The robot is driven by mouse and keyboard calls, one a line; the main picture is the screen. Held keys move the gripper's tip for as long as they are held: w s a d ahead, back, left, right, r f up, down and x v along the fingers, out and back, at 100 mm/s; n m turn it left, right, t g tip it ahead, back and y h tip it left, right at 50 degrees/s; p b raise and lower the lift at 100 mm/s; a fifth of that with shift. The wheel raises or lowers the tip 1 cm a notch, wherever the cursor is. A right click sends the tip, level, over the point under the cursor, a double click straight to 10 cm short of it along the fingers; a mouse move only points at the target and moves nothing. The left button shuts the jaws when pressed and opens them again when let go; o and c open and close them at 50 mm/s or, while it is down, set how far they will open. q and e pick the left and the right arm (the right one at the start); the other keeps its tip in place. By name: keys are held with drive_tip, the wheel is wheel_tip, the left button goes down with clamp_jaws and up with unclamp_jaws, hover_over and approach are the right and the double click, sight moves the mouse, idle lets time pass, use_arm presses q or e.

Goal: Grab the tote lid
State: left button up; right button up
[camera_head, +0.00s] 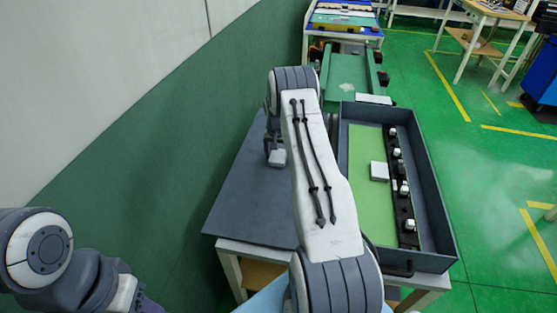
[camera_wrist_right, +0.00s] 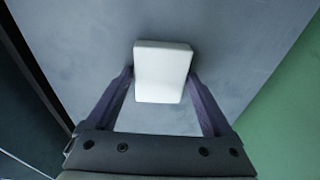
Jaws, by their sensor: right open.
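The tote lid (camera_head: 245,195) is a flat dark grey panel lying on the table, left of the open tote. A white block (camera_head: 277,158) stands on it like a handle; in the right wrist view this block (camera_wrist_right: 162,85) is seen against the grey lid surface (camera_wrist_right: 225,45). My right gripper (camera_wrist_right: 160,78) is open, its purple fingers on either side of the block. I cannot tell whether they touch it. In the head view my right arm hides part of the lid and most of the gripper. My left arm shows at the lower left, its gripper out of view.
The grey open tote (camera_head: 437,200) has a green floor with a white box (camera_head: 379,171) and a dark strip holding several white clips (camera_head: 397,153). A green wall runs close along the left.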

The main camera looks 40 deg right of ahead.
drive_tip(key=c, duration=1.3)
drive_tip(key=shift+r, duration=0.1)
clamp_jaws()
